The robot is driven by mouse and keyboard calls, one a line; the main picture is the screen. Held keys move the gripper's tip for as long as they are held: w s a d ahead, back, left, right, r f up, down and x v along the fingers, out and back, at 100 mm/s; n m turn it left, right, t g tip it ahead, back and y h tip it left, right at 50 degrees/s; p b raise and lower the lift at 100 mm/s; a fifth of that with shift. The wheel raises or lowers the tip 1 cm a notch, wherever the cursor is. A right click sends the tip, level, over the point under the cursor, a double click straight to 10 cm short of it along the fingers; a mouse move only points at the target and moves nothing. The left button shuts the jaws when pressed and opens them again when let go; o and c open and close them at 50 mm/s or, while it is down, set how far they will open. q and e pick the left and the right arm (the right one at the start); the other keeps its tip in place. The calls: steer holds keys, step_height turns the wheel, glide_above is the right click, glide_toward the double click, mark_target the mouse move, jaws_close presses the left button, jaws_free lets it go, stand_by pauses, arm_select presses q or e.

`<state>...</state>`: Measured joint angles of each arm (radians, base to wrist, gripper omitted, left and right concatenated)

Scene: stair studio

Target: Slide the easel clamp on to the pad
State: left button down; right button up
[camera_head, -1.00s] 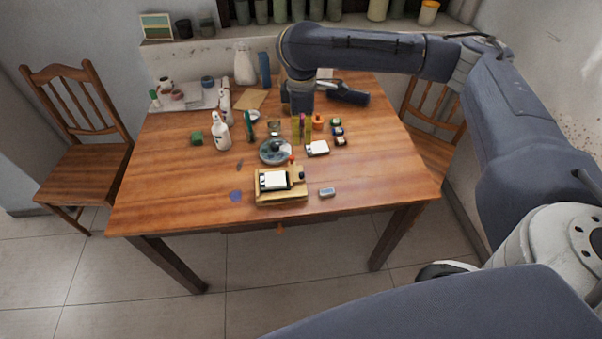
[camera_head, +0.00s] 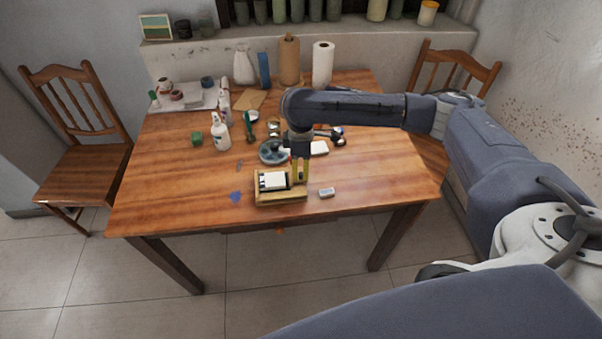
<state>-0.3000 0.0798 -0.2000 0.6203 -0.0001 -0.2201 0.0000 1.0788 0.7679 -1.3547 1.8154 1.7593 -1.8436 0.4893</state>
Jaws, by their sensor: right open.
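A small wooden easel (camera_head: 281,199) lies near the front edge of the table. It carries a white pad (camera_head: 273,180) with a dark border. My right gripper (camera_head: 299,176) points down at the right end of the easel, beside the pad. Its yellow-green fingers are open with a small gap between them. The dark clamp seen earlier at this end is mostly hidden by the fingers, and I cannot tell whether they touch it. My left gripper is not in view.
A grey eraser-like block (camera_head: 327,192) lies just right of the easel. A round dark dish (camera_head: 272,151) stands behind it, partly near my wrist. The table's front left is mostly clear.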

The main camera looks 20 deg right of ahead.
mark_target(301, 173)
steer(key=shift+f, duration=1.6)
jaws_close()
